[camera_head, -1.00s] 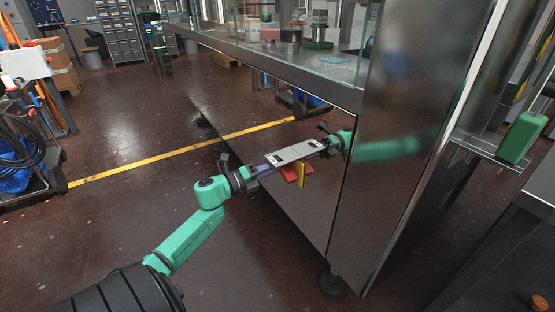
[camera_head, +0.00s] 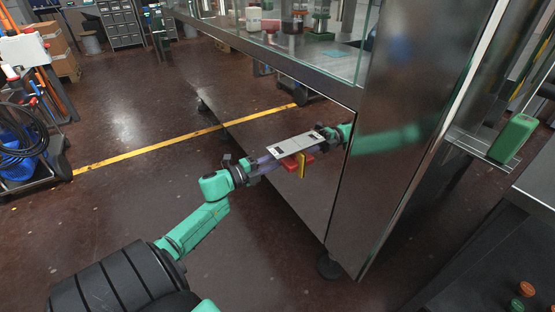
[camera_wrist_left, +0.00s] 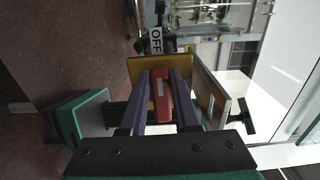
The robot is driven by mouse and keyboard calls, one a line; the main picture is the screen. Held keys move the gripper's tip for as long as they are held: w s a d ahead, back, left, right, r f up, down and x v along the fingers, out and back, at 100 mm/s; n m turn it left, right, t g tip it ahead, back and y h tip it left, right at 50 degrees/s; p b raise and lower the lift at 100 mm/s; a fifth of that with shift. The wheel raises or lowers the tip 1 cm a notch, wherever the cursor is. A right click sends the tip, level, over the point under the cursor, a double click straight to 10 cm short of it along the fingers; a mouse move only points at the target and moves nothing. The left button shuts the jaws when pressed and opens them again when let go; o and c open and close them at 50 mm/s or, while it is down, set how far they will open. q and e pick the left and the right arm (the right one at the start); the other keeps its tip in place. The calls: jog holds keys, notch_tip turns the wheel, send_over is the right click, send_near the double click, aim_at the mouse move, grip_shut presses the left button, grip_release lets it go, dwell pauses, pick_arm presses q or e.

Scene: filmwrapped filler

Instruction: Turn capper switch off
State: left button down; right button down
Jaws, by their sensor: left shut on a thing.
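The capper switch is a red handle on a yellow plate on the shiny side panel of the machine. In the head view part of the red handle (camera_head: 306,163) and the yellow plate (camera_head: 301,167) show below a grey label plate (camera_head: 297,144). In the left wrist view the red handle (camera_wrist_left: 161,97) lies between the two purple fingers of my left gripper (camera_wrist_left: 161,88), shut on it. The yellow plate (camera_wrist_left: 145,70) is behind it, with an OFF label (camera_wrist_left: 157,41) above. In the head view my left gripper (camera_head: 275,162) is at the switch. My right gripper is not in view.
The shiny panel (camera_head: 400,130) mirrors my arm and the switch. A glass-walled work surface (camera_head: 330,65) juts above. A green box (camera_head: 512,138) stands at the right, and a cart with hoses (camera_head: 25,130) at the left. The floor around my left arm is clear.

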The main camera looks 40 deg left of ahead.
pick_arm(q)
jog(key=shift+f, duration=0.1)
jog(key=c, duration=0.6)
grip_release()
jog(key=shift+c, duration=0.2)
jog(key=p+v, duration=0.1)
jog(key=v, duration=1.3)
jog(key=shift+s, duration=0.3)
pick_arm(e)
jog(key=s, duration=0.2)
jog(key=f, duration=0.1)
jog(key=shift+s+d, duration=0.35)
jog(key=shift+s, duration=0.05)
pick_arm(q)
jog(key=shift+a, duration=0.1)
